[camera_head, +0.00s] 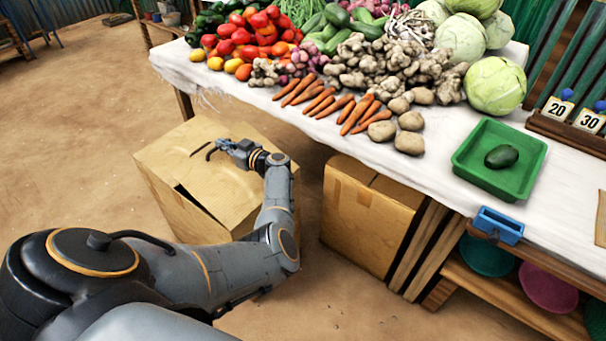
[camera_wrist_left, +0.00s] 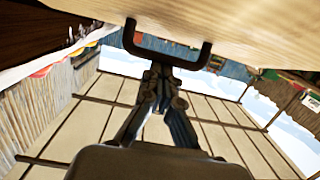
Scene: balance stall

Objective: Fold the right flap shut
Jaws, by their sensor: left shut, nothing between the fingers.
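I cannot tell for sure which panel is the right flap. My left gripper (camera_head: 206,150) is shut and empty, low over the far part of the box top; contact is unclear. In the left wrist view, my left gripper (camera_wrist_left: 168,50) reaches up to a pale board-like surface (camera_wrist_left: 255,25), probably cardboard, at the top edge. My right gripper is not in view.
A second, closed cardboard box (camera_head: 355,220) stands right of the first, under the table edge. The table with white cloth (camera_head: 450,150) carries vegetables and a green tray (camera_head: 465,165). Bare dirt floor (camera_head: 80,120) lies free to the left.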

